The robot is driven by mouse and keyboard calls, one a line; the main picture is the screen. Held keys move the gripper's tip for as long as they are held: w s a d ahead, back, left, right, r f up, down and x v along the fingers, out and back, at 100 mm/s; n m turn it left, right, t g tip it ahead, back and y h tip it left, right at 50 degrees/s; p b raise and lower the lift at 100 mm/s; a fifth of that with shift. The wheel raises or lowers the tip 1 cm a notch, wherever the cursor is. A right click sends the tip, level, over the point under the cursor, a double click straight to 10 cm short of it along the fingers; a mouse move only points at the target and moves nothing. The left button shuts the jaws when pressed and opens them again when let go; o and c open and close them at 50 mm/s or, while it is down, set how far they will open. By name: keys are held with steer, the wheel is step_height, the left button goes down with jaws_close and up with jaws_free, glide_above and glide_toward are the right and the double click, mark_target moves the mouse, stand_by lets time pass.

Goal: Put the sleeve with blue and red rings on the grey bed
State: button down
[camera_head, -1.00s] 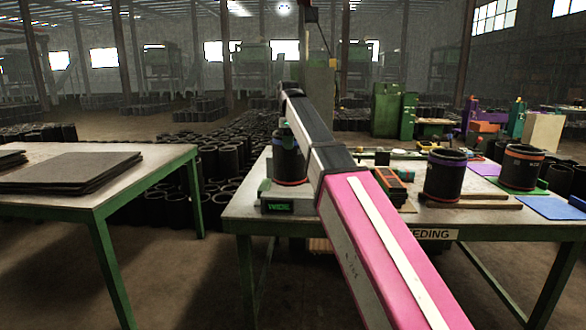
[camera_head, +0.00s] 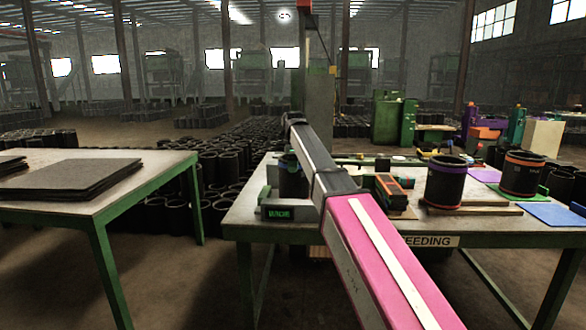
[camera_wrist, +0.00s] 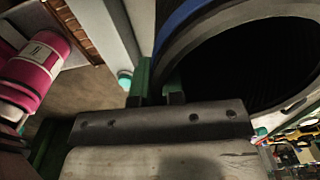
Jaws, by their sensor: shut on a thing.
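The sleeve (camera_head: 291,182), black with a blue ring near its top, stands partly behind my arm at the near left of the right-hand table. Its red ring is hidden now. In the wrist view, the sleeve's dark open mouth and blue band (camera_wrist: 178,22) fill the upper right. My gripper (camera_wrist: 156,82) has green fingers and is shut on the sleeve's wall. The low grey unit (camera_head: 290,212) with a lit green display is just below and in front of the sleeve; it appears to be the grey bed. Whether the sleeve touches it cannot be told.
A sleeve with a purple-blue ring (camera_head: 445,184) stands right of my arm on a wooden board. An orange-ringed sleeve (camera_head: 521,174) stands farther right. An orange-and-black device (camera_head: 390,187) lies close to my arm. A left table (camera_head: 150,200) holds dark sheets.

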steer(key=shift+f, duration=0.15)
steer(key=c, duration=1.2)
jaws_free()
steer(key=shift+f, duration=0.1)
steer(key=shift+c, duration=0.2)
step_height(320, 180, up, 12)
steer(key=shift+r, duration=0.15)
